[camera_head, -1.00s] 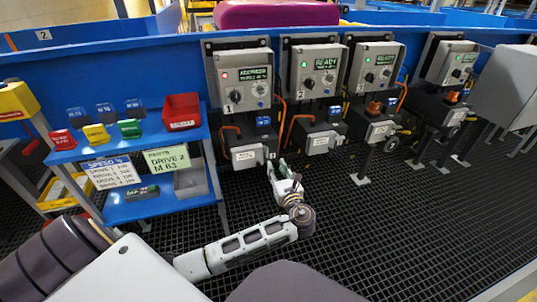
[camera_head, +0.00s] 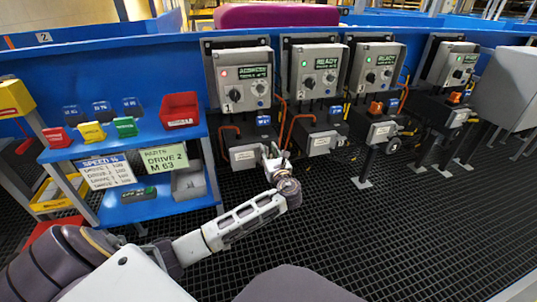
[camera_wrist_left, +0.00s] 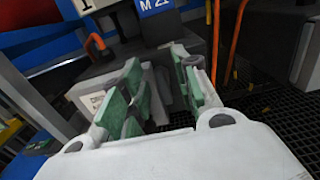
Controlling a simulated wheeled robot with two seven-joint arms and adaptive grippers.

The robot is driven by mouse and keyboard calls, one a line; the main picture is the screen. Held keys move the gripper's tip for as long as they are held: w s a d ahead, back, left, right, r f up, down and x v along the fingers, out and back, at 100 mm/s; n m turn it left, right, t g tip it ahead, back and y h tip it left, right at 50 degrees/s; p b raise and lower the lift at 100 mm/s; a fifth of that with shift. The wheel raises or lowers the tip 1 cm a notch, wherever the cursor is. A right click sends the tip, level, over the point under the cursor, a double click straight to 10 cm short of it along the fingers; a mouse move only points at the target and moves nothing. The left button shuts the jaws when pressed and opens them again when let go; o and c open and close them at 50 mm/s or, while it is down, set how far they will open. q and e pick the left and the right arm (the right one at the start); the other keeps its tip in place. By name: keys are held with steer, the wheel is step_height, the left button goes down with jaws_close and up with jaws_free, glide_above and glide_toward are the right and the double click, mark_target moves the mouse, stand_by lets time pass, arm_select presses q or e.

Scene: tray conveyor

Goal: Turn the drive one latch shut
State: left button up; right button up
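The drive one control box (camera_head: 240,80) carries a "1" label, a red light and a green display. Below it stands the dark drive one unit (camera_head: 243,142) with a white label plate and a blue tag (camera_head: 263,121). An orange-red curved lever (camera_head: 229,129) is at the unit's left; it also shows in the left wrist view (camera_wrist_left: 90,42). I cannot tell for certain whether this is the latch or how it stands. My left gripper (camera_head: 274,153) is at the unit's front right. Its green-padded fingers are apart and empty in the left wrist view (camera_wrist_left: 158,72). My right gripper is out of view.
A blue shelf (camera_head: 140,140) with coloured bins and sign cards stands left. Similar drive units (camera_head: 322,138) stand to the right. Orange cables (camera_head: 284,115) hang beside the units. The dark grid floor (camera_head: 330,220) in front is clear.

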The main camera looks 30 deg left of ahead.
arm_select(q)
steer(key=shift+c, duration=0.5)
jaws_close()
